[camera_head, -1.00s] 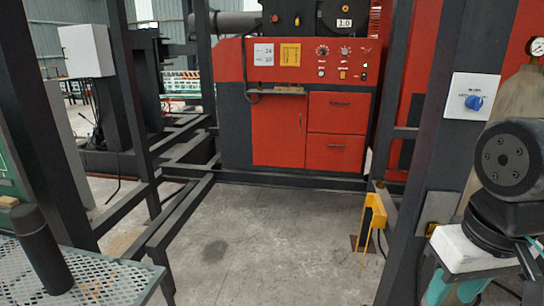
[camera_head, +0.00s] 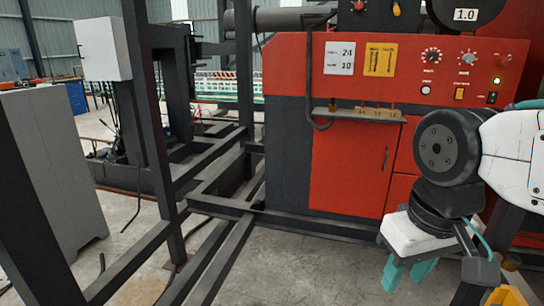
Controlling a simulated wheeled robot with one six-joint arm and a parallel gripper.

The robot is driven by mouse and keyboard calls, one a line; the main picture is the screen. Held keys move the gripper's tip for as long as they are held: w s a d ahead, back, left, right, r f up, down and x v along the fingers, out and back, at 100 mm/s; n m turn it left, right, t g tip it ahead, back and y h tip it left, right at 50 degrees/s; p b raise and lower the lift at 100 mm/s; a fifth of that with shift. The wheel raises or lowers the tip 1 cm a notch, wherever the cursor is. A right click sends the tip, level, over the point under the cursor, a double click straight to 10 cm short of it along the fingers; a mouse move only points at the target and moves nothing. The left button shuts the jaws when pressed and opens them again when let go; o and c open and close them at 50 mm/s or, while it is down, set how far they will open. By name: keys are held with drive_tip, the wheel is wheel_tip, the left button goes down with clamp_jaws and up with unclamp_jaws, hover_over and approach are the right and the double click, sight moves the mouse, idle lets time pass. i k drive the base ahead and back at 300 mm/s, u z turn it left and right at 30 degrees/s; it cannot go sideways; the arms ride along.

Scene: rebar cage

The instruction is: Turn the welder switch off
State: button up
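The red machine cabinet (camera_head: 290,85) stands ahead, with a control panel at its upper right. The labels are too small to read, so I cannot tell which control is the welder switch. My gripper (camera_head: 407,276) shows at lower right, its two teal fingers pointing down and apart, nothing seen between them. It is below the panel in the picture, in front of the cabinet doors.
Dark steel frame beams (camera_head: 215,165) run along the left and floor. A small shelf (camera_head: 355,115) and a hanging black cable are on the cabinet front. Bare floor (camera_head: 300,262) lies ahead.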

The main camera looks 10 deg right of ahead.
sight(502, 60)
drive_tip(key=z, duration=0.5)
drive_tip(key=i, duration=2.1)
drive_tip(key=z, duration=0.6)
